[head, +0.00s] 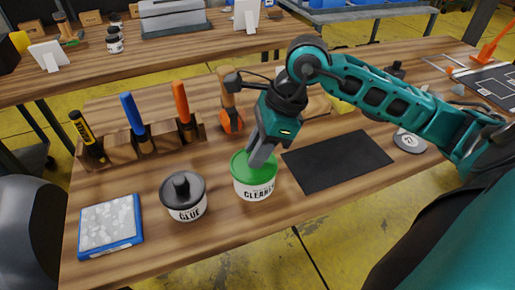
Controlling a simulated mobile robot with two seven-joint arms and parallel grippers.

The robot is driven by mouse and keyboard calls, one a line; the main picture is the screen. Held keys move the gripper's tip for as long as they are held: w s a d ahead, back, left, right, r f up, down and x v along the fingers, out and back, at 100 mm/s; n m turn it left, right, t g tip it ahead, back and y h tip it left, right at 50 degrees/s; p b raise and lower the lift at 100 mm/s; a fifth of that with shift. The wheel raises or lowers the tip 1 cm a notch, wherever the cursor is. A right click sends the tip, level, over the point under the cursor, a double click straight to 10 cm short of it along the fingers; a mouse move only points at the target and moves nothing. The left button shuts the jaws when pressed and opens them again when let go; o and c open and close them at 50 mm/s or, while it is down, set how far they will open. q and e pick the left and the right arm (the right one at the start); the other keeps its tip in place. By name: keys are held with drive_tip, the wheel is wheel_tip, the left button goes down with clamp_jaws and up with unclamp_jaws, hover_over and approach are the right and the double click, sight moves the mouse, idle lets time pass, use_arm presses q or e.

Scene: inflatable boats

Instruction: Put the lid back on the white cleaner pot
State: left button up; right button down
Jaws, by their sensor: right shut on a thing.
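The white cleaner pot (256,189) stands upright on the near wooden bench, its label reading CLEANER. The green lid (242,166) is at the top of the pot and covers its mouth. It looks level, with no clear gap below it, but I cannot tell if it is fully seated. My right gripper (262,157) points down from above and is shut on the green lid; the fingers hide the lid's middle and the exact grip. My left gripper is not in view.
A glue pot (186,203) with a black knobbed lid stands left of the cleaner. A blue-edged tray (112,249) lies at the front left. A black mat (337,161) lies to the right. A wooden tool rack (158,140) stands behind. The bench in front of the pot is clear.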

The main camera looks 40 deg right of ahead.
idle(0.3)
drive_tip(key=shift+c, duration=1.8)
unclamp_jaws()
drive_tip(key=shift+r, duration=0.1)
drive_tip(key=shift+r+p, duration=2.3)
drive_tip(key=shift+r, duration=1.15)
drive_tip(key=shift+c, duration=0.4)
clamp_jaws()
